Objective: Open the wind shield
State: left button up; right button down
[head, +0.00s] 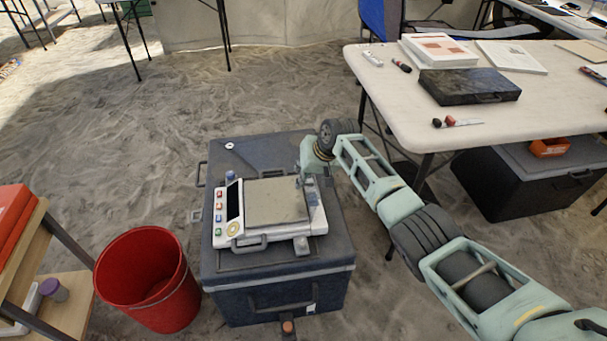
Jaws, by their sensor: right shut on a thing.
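A white balance (225,228) with a dark display and coloured buttons on its left side stands on a dark case. The wind shield (277,201) appears as a flat, square beige-grey panel over the middle of the balance. A grey handle (250,245) shows at the balance's front. My right gripper (307,184) reaches down at the balance's back right edge and is shut on a part there, apparently the wind shield. The fingertips are small and partly hidden, so the exact contact is unclear. My left gripper is not in view.
The dark case (285,290) stands on sandy ground. A red bucket (150,280) is at its left, beside a wooden shelf (70,295). A white table (400,110) with books and a black box (468,87) stands at the right. Open sand lies behind the case.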

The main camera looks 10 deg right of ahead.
jog(key=c, duration=2.2)
grip_release()
jog(key=shift+w+a+r, duration=0.15)
jog(key=shift+r, duration=0.05)
jog(key=v, duration=1.2)
